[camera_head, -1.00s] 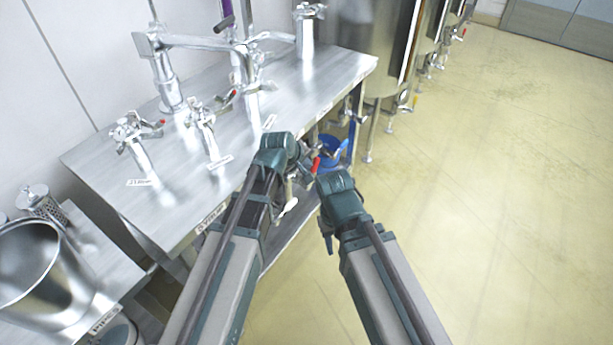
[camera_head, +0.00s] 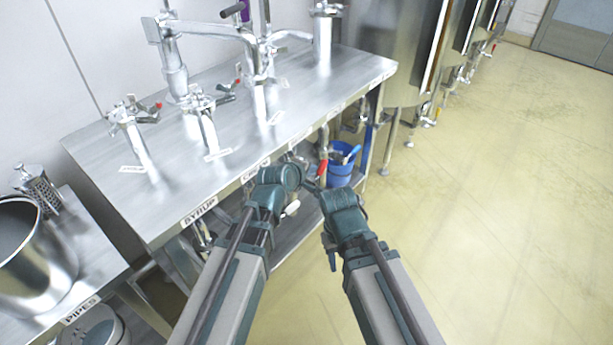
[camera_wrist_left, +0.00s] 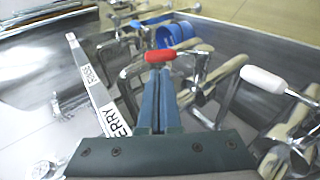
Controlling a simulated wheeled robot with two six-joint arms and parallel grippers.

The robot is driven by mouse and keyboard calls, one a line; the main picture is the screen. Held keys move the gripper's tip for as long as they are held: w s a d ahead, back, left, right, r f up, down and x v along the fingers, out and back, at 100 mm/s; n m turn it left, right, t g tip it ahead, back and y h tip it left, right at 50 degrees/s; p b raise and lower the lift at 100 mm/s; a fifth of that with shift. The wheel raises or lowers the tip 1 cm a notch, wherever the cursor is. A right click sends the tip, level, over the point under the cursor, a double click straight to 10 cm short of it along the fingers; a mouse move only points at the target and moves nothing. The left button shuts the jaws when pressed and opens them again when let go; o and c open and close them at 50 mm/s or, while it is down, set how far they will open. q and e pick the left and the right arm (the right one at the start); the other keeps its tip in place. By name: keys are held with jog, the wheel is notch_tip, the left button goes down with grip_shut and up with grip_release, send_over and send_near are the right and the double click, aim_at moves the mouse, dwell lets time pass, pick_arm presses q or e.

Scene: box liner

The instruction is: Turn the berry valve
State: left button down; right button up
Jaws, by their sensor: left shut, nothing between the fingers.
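A red valve handle (camera_head: 322,168) shows beneath the table's front edge. In the left wrist view the red handle (camera_wrist_left: 168,53) lies across the tips of my left gripper (camera_wrist_left: 158,72), whose blue fingers are shut together and empty; whether they touch it I cannot tell. A white valve handle (camera_head: 291,208) is nearer, and it also shows at right in the left wrist view (camera_wrist_left: 277,86). A label (camera_wrist_left: 115,121) shows the letters "ERRY"; its start is hidden. In the head view my left arm (camera_head: 278,178) covers its fingers. My right gripper (camera_head: 310,184) shows too poorly to judge its fingers.
The steel table (camera_head: 150,195) carries several taps on top and a SYRUP label (camera_head: 199,209) on its edge. A blue bucket (camera_head: 340,165) stands under it. Steel tanks (camera_head: 400,45) stand behind. The floor at right is clear.

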aim_at(321, 167)
pick_arm(q)
jog(key=b+x, duration=0.2)
jog(key=x, duration=0.4)
pick_arm(e)
jog(key=f, duration=0.1)
jog(key=w+f, duration=0.1)
jog(key=f, duration=0.1)
jog(key=shift+a+f, duration=0.1)
pick_arm(q)
jog(key=shift+r, duration=0.1)
